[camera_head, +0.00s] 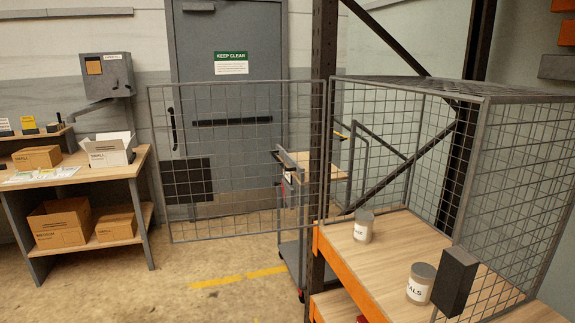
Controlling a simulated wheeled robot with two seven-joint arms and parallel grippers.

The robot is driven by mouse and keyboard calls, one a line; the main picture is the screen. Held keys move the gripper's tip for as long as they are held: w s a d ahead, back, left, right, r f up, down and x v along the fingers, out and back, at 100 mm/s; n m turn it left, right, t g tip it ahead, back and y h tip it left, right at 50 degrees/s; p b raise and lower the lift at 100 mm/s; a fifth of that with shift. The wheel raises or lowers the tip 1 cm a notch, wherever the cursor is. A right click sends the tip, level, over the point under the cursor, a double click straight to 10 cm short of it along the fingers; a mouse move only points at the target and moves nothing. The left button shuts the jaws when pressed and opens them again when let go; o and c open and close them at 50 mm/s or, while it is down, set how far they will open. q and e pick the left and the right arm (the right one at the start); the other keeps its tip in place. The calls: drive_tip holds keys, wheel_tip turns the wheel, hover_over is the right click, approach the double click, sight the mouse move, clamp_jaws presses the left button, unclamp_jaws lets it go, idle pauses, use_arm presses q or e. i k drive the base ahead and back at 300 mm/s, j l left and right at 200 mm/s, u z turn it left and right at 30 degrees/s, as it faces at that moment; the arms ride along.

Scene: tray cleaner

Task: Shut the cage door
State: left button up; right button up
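The wire mesh cage (492,93) stands on a wooden shelf with orange edges at the right. Its mesh door (242,83) is wide open and swung out to the left. The door joins the cage near its left front upright, beside a dark post. A dark upright handle (174,128) shows near the door's far left edge; I cannot tell whether it belongs to the cage door or the grey door behind. A black box (455,283) sits at the cage's front right. Two grey-lidded jars (362,228) (420,285) stand on the shelf. Neither gripper is in view.
A dark post (323,45) rises beside the cage. A grey cart (289,235) stands behind the mesh door. A table (135,162) with cardboard boxes is at the left. The floor (215,300) in front of the open door is clear.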

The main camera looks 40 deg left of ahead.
sight(182, 181)
drive_tip(key=j+z, duration=0.45)
drive_tip(key=j, duration=1.9)
drive_tip(key=j+z, duration=0.15)
drive_tip(key=j, duration=0.35)
drive_tip(key=j+z, duration=0.15)
drive_tip(key=j, duration=0.3)
drive_tip(key=j+z, duration=0.15)
drive_tip(key=j, duration=0.35)
drive_tip(key=k+j+z, duration=0.1)
drive_tip(key=j, duration=0.35)
drive_tip(key=k+j+z, duration=0.15)
drive_tip(key=j, duration=0.3)
drive_tip(key=j+z, duration=0.15)
drive_tip(key=j, duration=0.35)
drive_tip(key=k+j+z, duration=0.15)
drive_tip(key=j, duration=0.25)
drive_tip(key=j+z, duration=0.1)
drive_tip(key=j, duration=0.75)
drive_tip(key=k+l+z, duration=0.15)
drive_tip(key=k+z, duration=0.15)
drive_tip(key=k, duration=0.35)
drive_tip(key=j+z, duration=0.25)
drive_tip(key=z, duration=0.15)
drive_tip(key=j+z, duration=0.2)
drive_tip(key=z, duration=0.2)
drive_tip(key=k+j+z, duration=0.1)
drive_tip(key=z, duration=0.3)
drive_tip(key=k+j+z, duration=0.1)
drive_tip(key=j+z, duration=0.3)
drive_tip(key=l, duration=0.1)
